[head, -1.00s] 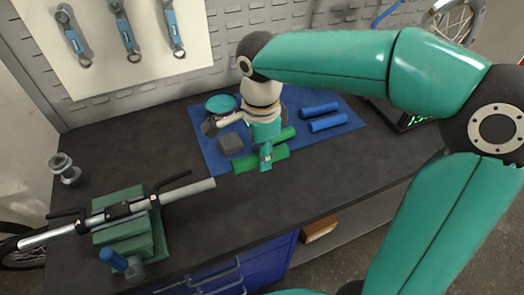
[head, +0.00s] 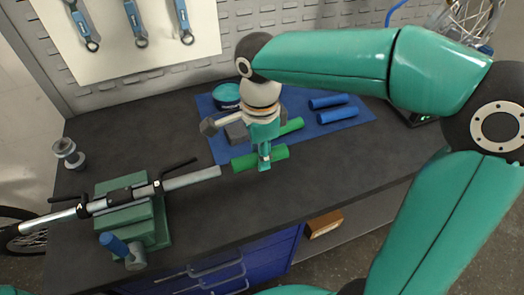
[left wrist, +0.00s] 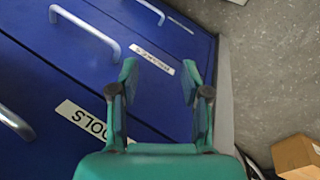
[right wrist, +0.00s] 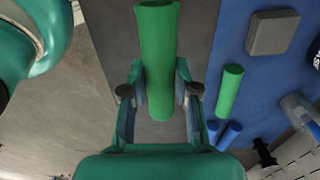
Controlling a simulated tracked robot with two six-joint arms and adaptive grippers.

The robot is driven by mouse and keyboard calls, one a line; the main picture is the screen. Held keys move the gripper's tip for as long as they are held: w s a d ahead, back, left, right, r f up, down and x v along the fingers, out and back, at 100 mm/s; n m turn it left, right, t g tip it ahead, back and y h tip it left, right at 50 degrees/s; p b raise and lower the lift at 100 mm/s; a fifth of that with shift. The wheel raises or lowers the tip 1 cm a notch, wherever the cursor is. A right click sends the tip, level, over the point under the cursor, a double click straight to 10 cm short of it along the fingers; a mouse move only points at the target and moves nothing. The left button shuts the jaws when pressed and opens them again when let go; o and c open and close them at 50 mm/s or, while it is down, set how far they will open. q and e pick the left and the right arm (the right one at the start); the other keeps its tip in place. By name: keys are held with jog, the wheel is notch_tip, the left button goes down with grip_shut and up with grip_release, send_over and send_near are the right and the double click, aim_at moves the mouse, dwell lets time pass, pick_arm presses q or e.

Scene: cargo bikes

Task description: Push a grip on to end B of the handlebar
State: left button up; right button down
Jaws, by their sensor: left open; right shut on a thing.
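The handlebar (head: 190,180) is clamped in a green stand, its bare grey right end pointing at my right gripper. The held grip (right wrist: 158,40) also shows between the fingers in the right wrist view. My left gripper (left wrist: 160,80) is open and empty, above the blue drawers in the left wrist view.
A blue mat (head: 345,128) holds another green grip (head: 291,127), two blue grips (head: 330,101), a grey block (head: 237,133), a mallet (head: 210,126) and a teal tin (head: 226,95). A blue-handled clamp lever (head: 113,243) stands at the stand's front. The front bench right of the stand is clear.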

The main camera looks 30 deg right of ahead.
aim_at(194, 174)
jog(key=shift+a, duration=0.3)
jog(key=shift+w+a, duration=0.1)
jog(key=shift+a, duration=0.25)
jog(key=shift+w+a, duration=0.1)
jog(key=shift+a, duration=0.3)
dwell(0.4)
jog(key=shift+w+a, duration=0.15)
jog(key=shift+a, duration=0.5)
jog(key=shift+a+p, duration=0.1)
jog(key=shift+p, duration=0.2)
jog(key=shift+w+a+p, duration=0.1)
jog(key=shift+w+a, duration=0.1)
jog(key=shift+a, duration=0.55)
jog(key=shift+w+a+p, duration=0.15)
jog(key=shift+a, duration=0.55)
jog(key=shift+w+a+p, duration=0.1)
jog(key=shift+w+a, duration=0.1)
jog(key=shift+a, duration=0.55)
jog(key=shift+a, duration=0.15)
jog(key=shift+w+a, duration=0.1)
jog(key=shift+a, duration=0.15)
jog(key=shift+w+a+p, duration=0.2)
jog(key=shift+a, duration=0.65)
jog(key=shift+w+a+p, duration=0.2)
jog(key=shift+a, duration=0.6)
jog(key=shift+w+a+p, duration=0.2)
jog(key=shift+a, duration=0.65)
